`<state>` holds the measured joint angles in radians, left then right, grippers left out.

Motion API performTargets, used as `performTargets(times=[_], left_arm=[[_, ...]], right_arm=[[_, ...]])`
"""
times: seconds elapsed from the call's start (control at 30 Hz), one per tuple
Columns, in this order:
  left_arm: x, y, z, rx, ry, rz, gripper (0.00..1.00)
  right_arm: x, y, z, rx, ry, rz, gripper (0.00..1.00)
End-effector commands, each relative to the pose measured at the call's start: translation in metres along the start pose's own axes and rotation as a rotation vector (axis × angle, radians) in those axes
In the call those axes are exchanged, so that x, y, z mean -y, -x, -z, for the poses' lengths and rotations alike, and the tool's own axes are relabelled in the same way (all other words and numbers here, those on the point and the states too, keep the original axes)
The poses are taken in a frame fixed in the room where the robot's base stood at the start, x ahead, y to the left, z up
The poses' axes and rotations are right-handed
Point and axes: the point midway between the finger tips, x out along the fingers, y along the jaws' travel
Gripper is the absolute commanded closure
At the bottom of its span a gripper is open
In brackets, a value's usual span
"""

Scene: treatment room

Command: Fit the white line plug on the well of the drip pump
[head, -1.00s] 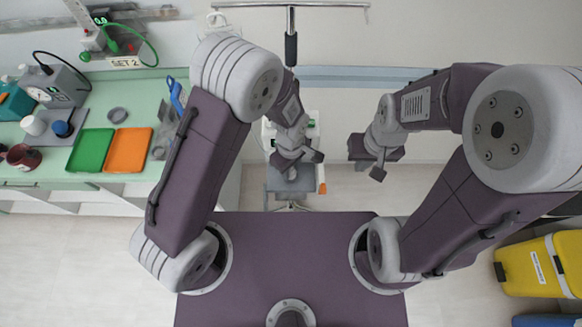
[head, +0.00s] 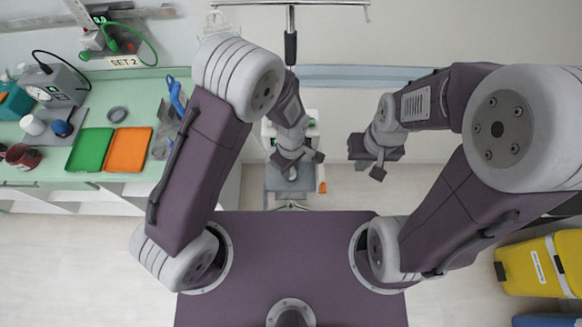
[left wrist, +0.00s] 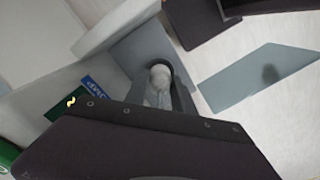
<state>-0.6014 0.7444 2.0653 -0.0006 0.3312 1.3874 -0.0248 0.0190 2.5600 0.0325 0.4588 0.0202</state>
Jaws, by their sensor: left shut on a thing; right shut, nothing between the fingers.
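My left gripper (head: 294,163) is low at the drip stand, in front of the pump. In the left wrist view its fingers (left wrist: 160,95) are shut on a white rounded piece, which looks like the white line plug (left wrist: 160,77). The drip pump (head: 268,140) is mostly hidden behind my left arm in the head view. In the left wrist view a dark screen with a yellow mark (left wrist: 70,104) and a blue label show beside the fingers. I cannot make out the well or whether the plug touches it. My right gripper (head: 371,168) is shut and empty, to the right.
A grey tray-like part (head: 284,181) sits below the pump on the stand. A green counter at left holds a green tray (head: 90,149), an orange tray (head: 128,150) and several devices. A yellow case (head: 540,266) lies at lower right. Floor shows between.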

Motion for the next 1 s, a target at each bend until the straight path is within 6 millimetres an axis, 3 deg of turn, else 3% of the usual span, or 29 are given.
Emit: performTargets(times=[1.0], left_arm=[[0.0,-0.018,0.0,0.0,0.0,-0.001,1.0]], right_arm=[[0.0,-0.013,-0.001,0.0,0.0,0.0,1.0]])
